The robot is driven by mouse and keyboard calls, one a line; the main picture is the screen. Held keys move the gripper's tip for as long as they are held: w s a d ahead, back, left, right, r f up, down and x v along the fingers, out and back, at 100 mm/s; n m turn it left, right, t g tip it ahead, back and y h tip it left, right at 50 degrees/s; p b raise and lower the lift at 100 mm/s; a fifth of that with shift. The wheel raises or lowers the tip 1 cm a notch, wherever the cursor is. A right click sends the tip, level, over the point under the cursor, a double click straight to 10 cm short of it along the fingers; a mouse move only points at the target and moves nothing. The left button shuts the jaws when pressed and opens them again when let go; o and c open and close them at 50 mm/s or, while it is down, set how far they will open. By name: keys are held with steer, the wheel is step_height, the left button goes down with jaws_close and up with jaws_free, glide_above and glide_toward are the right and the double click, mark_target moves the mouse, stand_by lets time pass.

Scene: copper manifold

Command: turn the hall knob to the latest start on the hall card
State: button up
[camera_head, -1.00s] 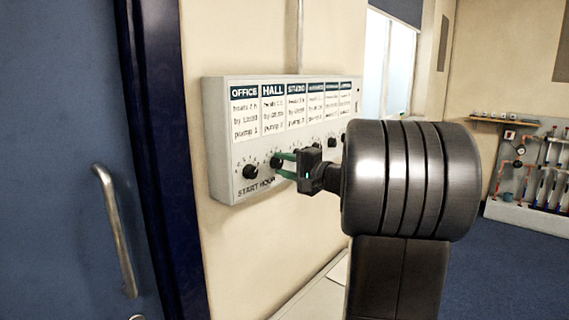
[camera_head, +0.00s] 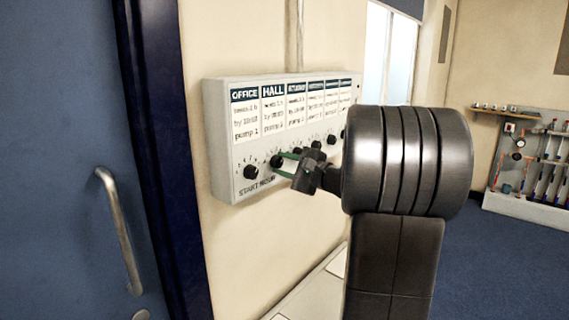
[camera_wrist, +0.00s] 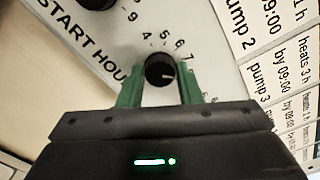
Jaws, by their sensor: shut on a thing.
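The hall knob (camera_head: 276,161) is a small black knob under the HALL card (camera_head: 273,106) on the white wall panel. My gripper (camera_head: 285,160) has its green fingers closed on it, one on each side. In the wrist view the knob (camera_wrist: 160,70) sits between the fingertips (camera_wrist: 160,82), with a short white pointer mark directed to the picture's right. Dial figures around it include 4, 5, 6 and 7; the fingers hide part of the dial. A card above reads "pump 2" and a time ending "9:00"; the hall card's small text is blurred in the head view.
The office knob (camera_head: 250,172) is close on the left, and more knobs (camera_head: 316,144) run along to the right. A blue door (camera_head: 60,160) with a metal handle (camera_head: 117,230) stands left. A pipe board (camera_head: 530,165) is far right. Blue floor lies open there.

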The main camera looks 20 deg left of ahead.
steer(key=shift+f, duration=0.1)
steer(key=o, duration=1)
steer(key=shift+c, duration=0.2)
steer(key=shift+d, duration=0.15)
steer(key=b+v, duration=0.1)
steer(key=v, duration=1.2)
steer(key=shift+s+d+b, duration=0.15)
steer(key=shift+d+b, duration=0.1)
steer(key=shift+b, duration=0.15)
steer(key=p+x, duration=0.2)
steer(key=x, duration=1.2)
steer(key=shift+d, duration=0.1)
